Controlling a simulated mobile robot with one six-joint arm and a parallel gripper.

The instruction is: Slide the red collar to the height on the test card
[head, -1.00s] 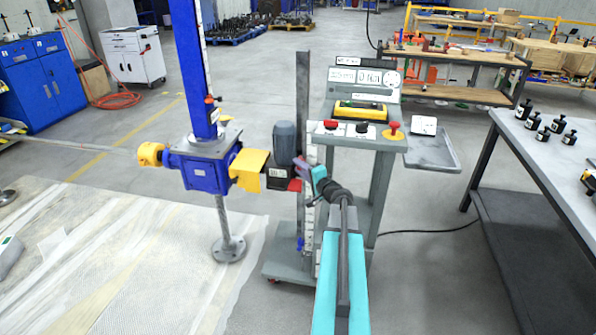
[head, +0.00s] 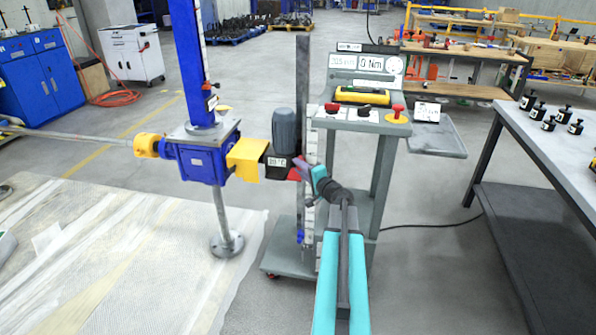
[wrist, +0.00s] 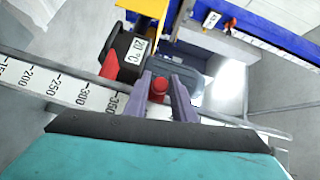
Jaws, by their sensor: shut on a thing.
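A grey post with a white measuring scale (wrist: 70,88) stands beside the jack's grey motor. The red collar (head: 294,174) is on this post, at about the motor's lower end, partly hidden by my gripper. In the wrist view a round red knob (wrist: 158,89) sits between my gripper's purple fingers, near the 350 mark. My gripper (head: 309,172) is shut on this red piece, which appears to be part of the collar. A small white card (head: 427,112) stands at the tray on the console's right; its writing is too small to read.
The blue screw jack (head: 202,155) with its yellow guard (head: 247,158) stands left of the post. A blue clamp (head: 300,237) is low on the post. The console (head: 360,115) with knobs and a display is just behind. A workbench (head: 555,140) stands at right.

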